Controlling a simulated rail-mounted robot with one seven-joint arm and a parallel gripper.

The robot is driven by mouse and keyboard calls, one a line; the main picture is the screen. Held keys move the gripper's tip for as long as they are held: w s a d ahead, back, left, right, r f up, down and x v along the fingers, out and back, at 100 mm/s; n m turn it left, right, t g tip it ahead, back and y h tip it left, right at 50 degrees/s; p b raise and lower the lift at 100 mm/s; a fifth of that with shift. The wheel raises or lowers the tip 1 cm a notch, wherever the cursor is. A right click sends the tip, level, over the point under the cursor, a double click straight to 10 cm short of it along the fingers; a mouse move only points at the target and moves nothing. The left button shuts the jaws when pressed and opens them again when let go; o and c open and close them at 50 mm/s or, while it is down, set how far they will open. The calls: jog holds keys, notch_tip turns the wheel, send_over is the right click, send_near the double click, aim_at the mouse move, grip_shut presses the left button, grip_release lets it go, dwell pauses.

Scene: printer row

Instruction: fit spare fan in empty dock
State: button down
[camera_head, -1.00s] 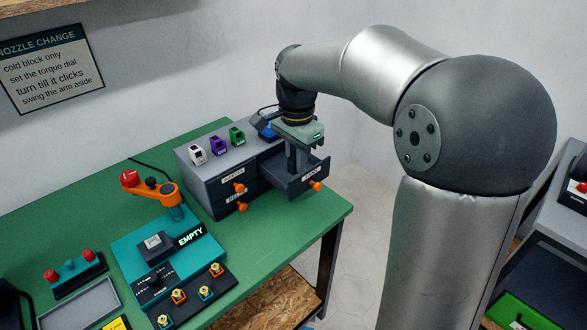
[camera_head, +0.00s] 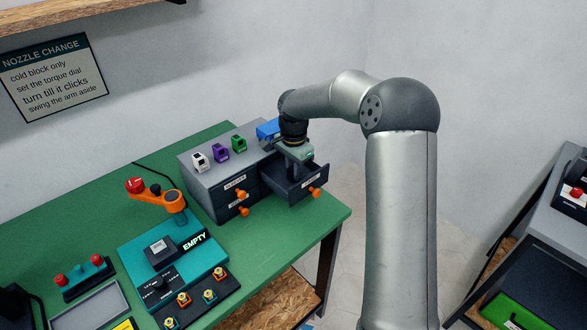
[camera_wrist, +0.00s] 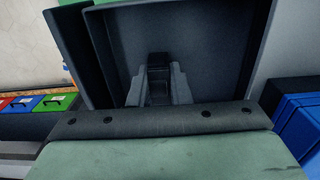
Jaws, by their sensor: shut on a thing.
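My gripper (camera_head: 293,178) reaches down into the open right drawer (camera_head: 310,189) of the grey cabinet. In the wrist view its fingers (camera_wrist: 158,95) are closed on a small dark block (camera_wrist: 158,62) inside the drawer. The block is dark on dark, and I cannot tell whether it is the spare fan. In the head view it is hidden by the drawer front. A teal unit (camera_head: 207,262) on the green bench bears an "EMPTY" label (camera_head: 194,241) beside a grey block (camera_head: 161,249). I cannot tell whether this is the empty dock.
White (camera_head: 200,162), purple (camera_head: 221,153) and green (camera_head: 239,144) small items stand on the cabinet top (camera_head: 215,168), with a blue box (camera_head: 268,130) behind. An orange swing arm (camera_head: 160,198) rises behind the teal unit. The green bench (camera_head: 290,225) is clear in front of the drawers.

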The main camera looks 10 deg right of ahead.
jog(key=shift+f, duration=0.2)
jog(key=shift+f, duration=0.1)
jog(key=shift+f+b, duration=0.15)
jog(key=shift+b, duration=0.15)
jog(key=c, duration=1.3)
grip_release()
jog(key=shift+c, duration=0.2)
notch_tip(320, 180, up, 18)
jog(key=b, duration=0.2)
jog(key=s+f+n, duration=0.4)
jog(key=s, duration=0.8)
jog(key=s+f+n, duration=0.4)
jog(key=s, duration=0.8)
jog(key=s+f+n, duration=0.4)
jog(key=s, duration=0.8)
jog(key=shift+f+t, duration=0.3)
